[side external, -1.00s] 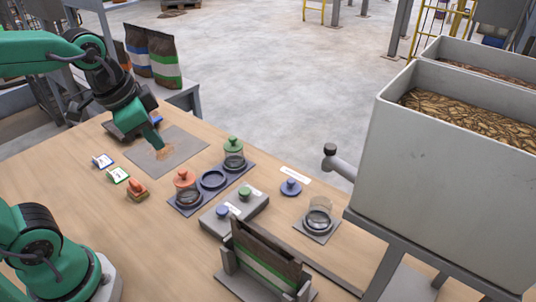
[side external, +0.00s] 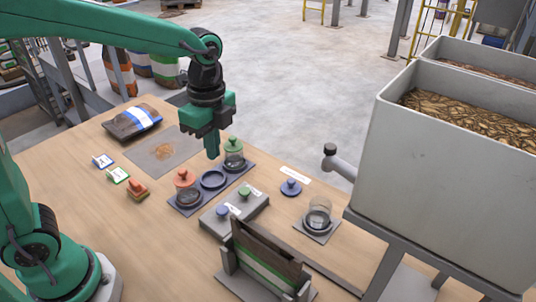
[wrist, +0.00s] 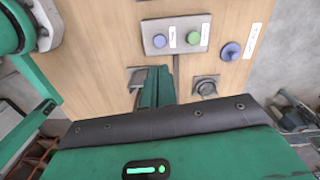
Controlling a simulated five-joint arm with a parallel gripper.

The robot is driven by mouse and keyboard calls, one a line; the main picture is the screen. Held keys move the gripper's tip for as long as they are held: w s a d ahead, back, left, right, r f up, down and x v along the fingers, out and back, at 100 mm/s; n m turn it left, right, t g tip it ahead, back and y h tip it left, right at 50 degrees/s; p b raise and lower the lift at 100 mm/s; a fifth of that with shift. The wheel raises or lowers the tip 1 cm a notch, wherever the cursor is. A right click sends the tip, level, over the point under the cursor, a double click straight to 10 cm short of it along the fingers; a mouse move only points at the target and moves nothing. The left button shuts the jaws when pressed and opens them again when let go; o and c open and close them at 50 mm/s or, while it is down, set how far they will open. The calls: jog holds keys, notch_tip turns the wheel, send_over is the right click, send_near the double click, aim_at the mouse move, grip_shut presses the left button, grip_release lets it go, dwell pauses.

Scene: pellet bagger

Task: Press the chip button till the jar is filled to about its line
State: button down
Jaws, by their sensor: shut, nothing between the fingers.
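The glass jar (side external: 319,213) stands on a dark square base at the right of the table, near the hopper's spout. It looks clear, with no visible fill, and its line cannot be made out. It also shows in the wrist view (wrist: 205,87). A grey button box (side external: 233,214) carries a blue button (side external: 222,211) and a green button (side external: 245,192), each beside a white label too small to read. My gripper (side external: 213,156) is shut and empty, pointing down above the table, behind the box and close to the green-lidded jar. In the wrist view its fingers (wrist: 155,88) are together.
A grey hopper (side external: 450,150) full of brown chips stands at the right, its spout (side external: 338,165) towards the table. A dark bag (side external: 265,262) stands in a holder in front of the box. A blue-knobbed lid (side external: 291,187) lies nearby.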

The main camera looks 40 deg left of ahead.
aim_at(222, 208)
jog(key=shift+w+d+f+m+g, duration=0.3)
jog(key=shift+w+d+f+m, duration=0.25)
jog(key=shift+m, duration=0.15)
jog(key=shift+s, duration=0.1)
jog(key=f, duration=0.9)
jog(key=s+f, duration=0.1)
jog(key=f, duration=0.4)
jog(key=shift+a, duration=0.1)
jog(key=shift+f, duration=0.9)
jog(key=shift+s+f, duration=0.15)
dwell(0.8)
dwell(0.9)
notch_tip(222, 208, up, 14)
jog(key=w, duration=0.1)
jog(key=shift+w+r, duration=0.2)
jog(key=shift+r, duration=0.05)
dwell(0.4)
